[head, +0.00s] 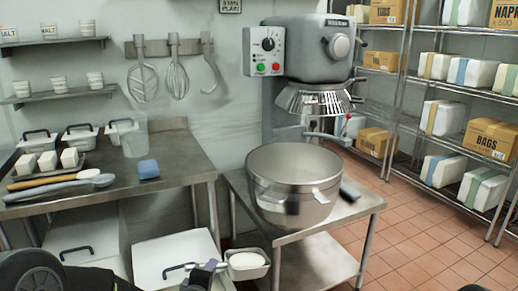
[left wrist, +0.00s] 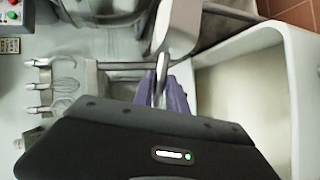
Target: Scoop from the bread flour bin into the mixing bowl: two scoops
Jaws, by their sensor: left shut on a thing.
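My left gripper (head: 205,272) is low in the head view, shut on the handle of a metal scoop (head: 247,273). White flour (head: 246,260) shows heaped in the scoop. The left wrist view shows the purple fingers (left wrist: 166,95) around the handle and part of the scoop (left wrist: 182,28). A white bin (head: 172,250) stands under the left table; in the left wrist view an open bin (left wrist: 292,75) shows pale flour (left wrist: 240,95) inside. The steel mixing bowl (head: 290,203) stands on the low table, right of and farther than the scoop. My right gripper is not in view.
The mixer (head: 315,50) with its wire guard hangs above and behind the bowl. The low table's (head: 330,245) edge is close to the scoop. Floor at right is clear.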

